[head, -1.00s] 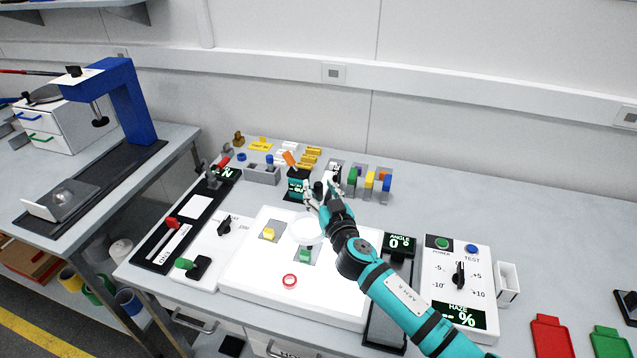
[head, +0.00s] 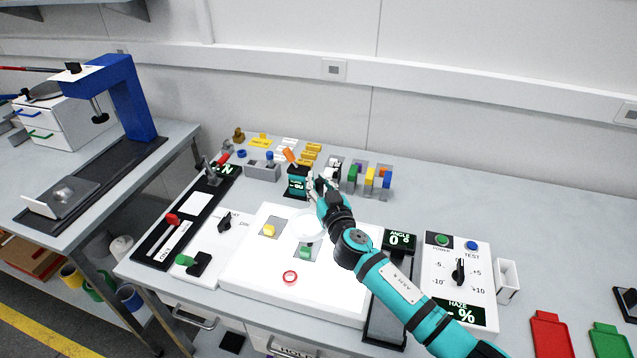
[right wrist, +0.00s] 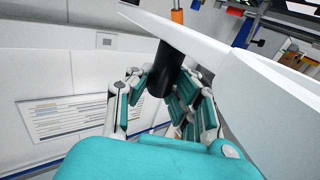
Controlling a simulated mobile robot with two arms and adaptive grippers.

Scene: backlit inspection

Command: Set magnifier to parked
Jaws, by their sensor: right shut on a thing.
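The magnifier appears as a pale round lens (head: 309,227) over the lit white panel (head: 262,285) in the head view, partly hidden by my right arm. My right gripper (head: 316,184) is at the back edge of the panel, just beyond the lens. In the right wrist view, its fingers (right wrist: 165,98) are shut around a dark cylindrical handle (right wrist: 165,68). The joint between this handle and the lens is hidden. My left gripper is out of view.
A small black unit with an orange lever (head: 290,156) stands close behind my right gripper. Coloured blocks (head: 370,177) stand to its right. A yellow piece (head: 269,230), a green piece (head: 305,252) and a red ring (head: 290,278) lie on the panel.

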